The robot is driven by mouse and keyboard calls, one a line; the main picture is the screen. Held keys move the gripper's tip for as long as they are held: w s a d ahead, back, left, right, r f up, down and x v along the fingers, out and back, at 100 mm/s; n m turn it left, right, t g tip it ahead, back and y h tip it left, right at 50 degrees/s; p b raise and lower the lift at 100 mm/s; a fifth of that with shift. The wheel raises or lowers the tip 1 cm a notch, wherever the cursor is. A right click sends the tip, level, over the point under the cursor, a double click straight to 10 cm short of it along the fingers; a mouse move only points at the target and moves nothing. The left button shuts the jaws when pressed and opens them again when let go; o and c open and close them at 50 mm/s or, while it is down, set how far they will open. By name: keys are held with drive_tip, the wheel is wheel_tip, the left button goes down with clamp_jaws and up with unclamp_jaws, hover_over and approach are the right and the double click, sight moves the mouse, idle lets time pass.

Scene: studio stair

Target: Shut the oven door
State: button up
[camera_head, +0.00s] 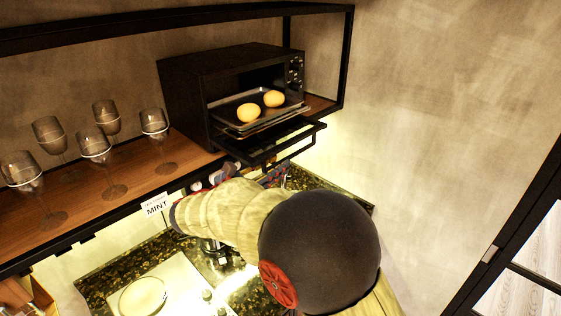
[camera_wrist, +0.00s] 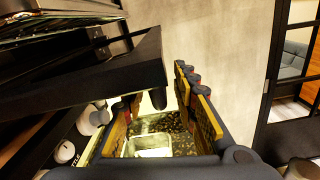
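The black oven (camera_head: 190,85) stands on the wooden shelf. Its door (camera_head: 284,141) is folded down open, and a tray with two round yellow-brown buns (camera_head: 249,112) shows inside. My gripper (camera_head: 250,174) is low by the front of the oven, below the open door, partly hidden by my own arm.
Several stemmed glasses (camera_head: 94,145) stand on the shelf (camera_head: 120,180) left of the oven. The wall at right is bare.

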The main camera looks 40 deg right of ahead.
drive_tip(key=shift+w+d, duration=0.1)
drive_tip(key=shift+d, duration=1.15)
drive_tip(key=shift+c, duration=1)
clamp_jaws()
